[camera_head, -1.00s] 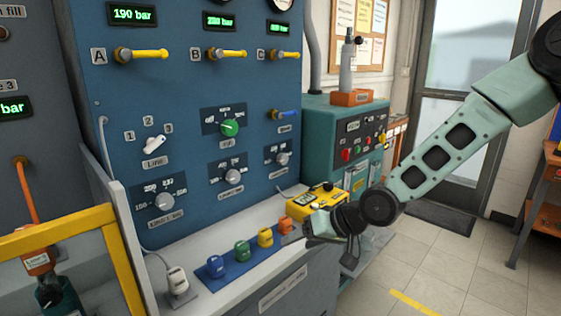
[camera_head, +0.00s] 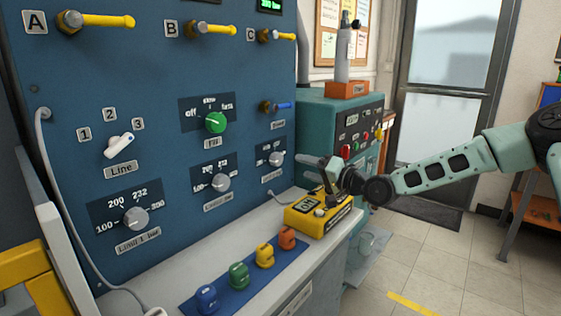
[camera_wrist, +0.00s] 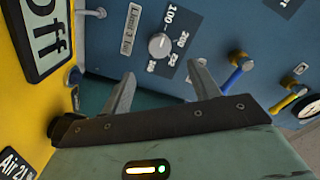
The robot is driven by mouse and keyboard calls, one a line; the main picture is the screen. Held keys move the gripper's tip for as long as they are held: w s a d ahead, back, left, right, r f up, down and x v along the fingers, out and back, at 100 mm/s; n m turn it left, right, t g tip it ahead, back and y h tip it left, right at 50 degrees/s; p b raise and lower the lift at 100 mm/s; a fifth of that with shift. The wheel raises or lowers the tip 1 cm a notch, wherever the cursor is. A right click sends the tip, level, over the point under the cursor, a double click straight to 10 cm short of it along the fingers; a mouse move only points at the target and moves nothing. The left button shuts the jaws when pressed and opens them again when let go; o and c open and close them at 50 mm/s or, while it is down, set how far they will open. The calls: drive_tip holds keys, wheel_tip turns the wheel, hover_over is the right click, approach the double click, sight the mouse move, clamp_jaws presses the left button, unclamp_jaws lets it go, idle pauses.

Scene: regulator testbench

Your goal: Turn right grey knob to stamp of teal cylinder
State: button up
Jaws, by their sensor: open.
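The right grey knob (camera_head: 276,159) sits low on the right of the blue panel. In the wrist view this grey knob (camera_wrist: 160,46) faces me, with numbers around it and a "Limit 3 bar" plate beside it. Its pointer setting is too small to read surely. My gripper (camera_head: 318,170) is to the right of the knob in the head view, above the yellow device. In the wrist view my gripper (camera_wrist: 162,74) has its two fingers apart, with the knob beyond the gap and not touched. I cannot make out a teal cylinder or its stamp now.
The yellow device (camera_head: 318,220) stands on the bench close below my gripper and fills the wrist view's left side. Several coloured pieces lie on a blue mat (camera_head: 222,294). A blue-handled valve (camera_head: 277,106) is above the knob. A teal cabinet (camera_head: 322,112) stands behind.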

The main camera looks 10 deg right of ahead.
sight(279, 160)
drive_tip(key=x, duration=1)
drive_tip(key=shift+w+a, duration=0.1)
drive_tip(key=c, duration=1)
